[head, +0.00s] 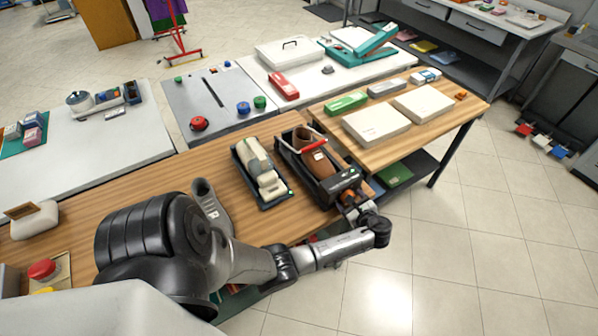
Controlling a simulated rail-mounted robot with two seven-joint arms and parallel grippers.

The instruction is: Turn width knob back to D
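The width knob cannot be made out for certain. A black device (335,184) holding a brown boot-shaped piece (322,163) under a red bar (303,138) stands at the wooden table's front edge. A small brown-orange part (347,197) shows at its near end, perhaps the knob. My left gripper (350,207) is right at that end, its fingers small and partly hidden. I cannot tell whether they are open, shut or touching the part. No letter D is readable. My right gripper is not in view.
A second black tray (286,199) with a cream piece stands just left of the device. A grey panel (180,95) with a red knob (199,124) and other coloured knobs lies behind. White boxes (376,123) lie on the right table. Tiled floor (450,260) at the right is clear.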

